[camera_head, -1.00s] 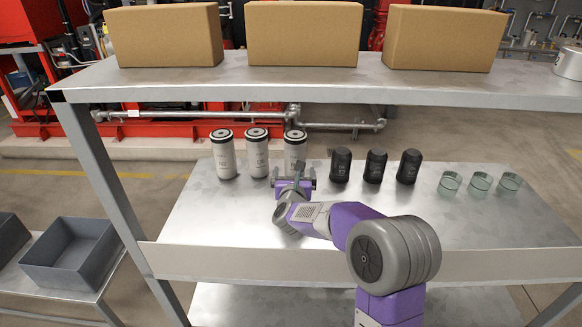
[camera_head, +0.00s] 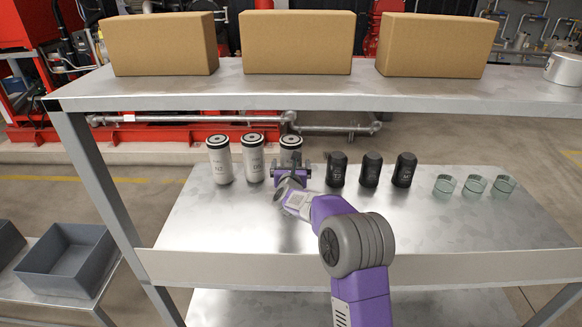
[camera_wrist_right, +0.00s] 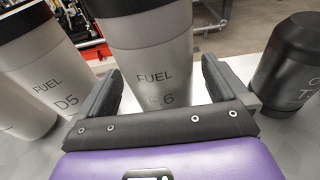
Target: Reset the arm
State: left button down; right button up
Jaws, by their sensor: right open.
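My right gripper (camera_head: 291,166) is open on the lower shelf, in front of the third white canister (camera_head: 290,147) from the left. In the right wrist view this grey-white canister, marked FUEL (camera_wrist_right: 152,60), stands upright between the lines of the open fingers (camera_wrist_right: 162,72). I cannot tell whether the fingers reach around it or stop just short. No finger visibly presses on it. The gripper hides its lower part in the head view. My left gripper is not in view.
Two more white canisters (camera_head: 219,160) stand to the left. Black canisters (camera_head: 371,170) and glass cups (camera_head: 474,185) stand to the right. Cardboard boxes (camera_head: 296,43) sit on the upper shelf (camera_head: 350,93). A grey bin (camera_head: 70,260) is at left. The lower shelf's front (camera_head: 220,225) is clear.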

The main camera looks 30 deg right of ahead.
aim_at(291, 153)
jog(key=shift+w, duration=0.15)
jog(key=shift+c, duration=0.3)
jog(key=shift+d, duration=0.1)
jog(key=c, duration=1.2)
jog(key=shift+r, duration=0.1)
jog(key=shift+c, duration=0.7)
jog(key=shift+r+p, duration=0.95)
jog(key=shift+r, duration=1.2)
